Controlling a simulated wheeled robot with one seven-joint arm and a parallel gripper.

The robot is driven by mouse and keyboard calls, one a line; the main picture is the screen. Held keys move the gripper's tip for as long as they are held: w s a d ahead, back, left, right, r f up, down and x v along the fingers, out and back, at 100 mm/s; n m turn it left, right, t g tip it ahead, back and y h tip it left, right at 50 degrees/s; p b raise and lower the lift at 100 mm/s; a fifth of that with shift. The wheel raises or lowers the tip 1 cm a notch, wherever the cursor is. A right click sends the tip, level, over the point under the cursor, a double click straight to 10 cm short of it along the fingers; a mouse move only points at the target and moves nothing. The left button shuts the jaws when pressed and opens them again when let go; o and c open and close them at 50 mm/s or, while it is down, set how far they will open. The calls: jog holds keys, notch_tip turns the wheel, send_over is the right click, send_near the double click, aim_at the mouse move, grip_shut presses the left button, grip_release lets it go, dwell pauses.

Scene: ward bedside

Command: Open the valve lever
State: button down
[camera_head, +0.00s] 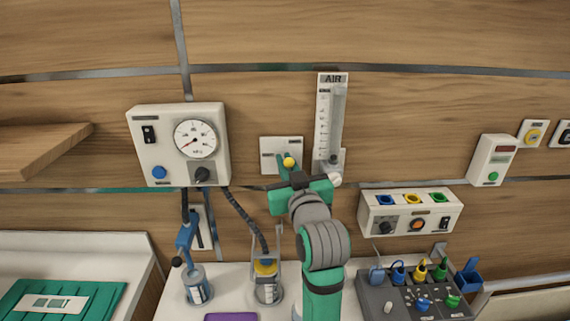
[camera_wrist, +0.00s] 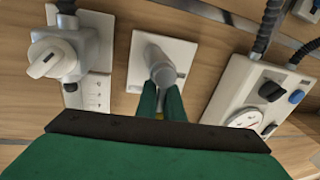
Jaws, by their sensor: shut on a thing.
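The valve is on a white wall plate (camera_head: 272,144), left of the AIR flowmeter. Its lever (camera_head: 289,162) shows a yellow tip just above my gripper (camera_head: 292,180). In the wrist view the white plate (camera_wrist: 139,72) carries a grey round valve body (camera_wrist: 161,68). The two green fingers of my gripper (camera_wrist: 161,103) are shut on the lever, with a bit of yellow between them. Most of the lever is hidden by the fingers and the dark palm edge, so I cannot tell its exact angle.
The AIR flowmeter (camera_head: 331,120) is close on the right; its white knob (camera_wrist: 50,60) shows in the wrist view. A gauge box (camera_head: 150,125) hangs at left. Below are a jar (camera_head: 268,290), a blue-topped bottle (camera_head: 197,287) and a grey connector tray (camera_head: 405,300). A socket box (camera_head: 412,213) is at right.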

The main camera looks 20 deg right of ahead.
jog(key=shift+d+m, duration=0.15)
jog(key=shift+m, duration=0.45)
jog(key=c, duration=1.9)
grip_release()
jog(key=shift+s, duration=0.15)
jog(key=shift+s, duration=0.1)
jog(key=s, duration=1)
jog(key=shift+s+a+f, duration=0.25)
jog(key=shift+a, duration=0.2)
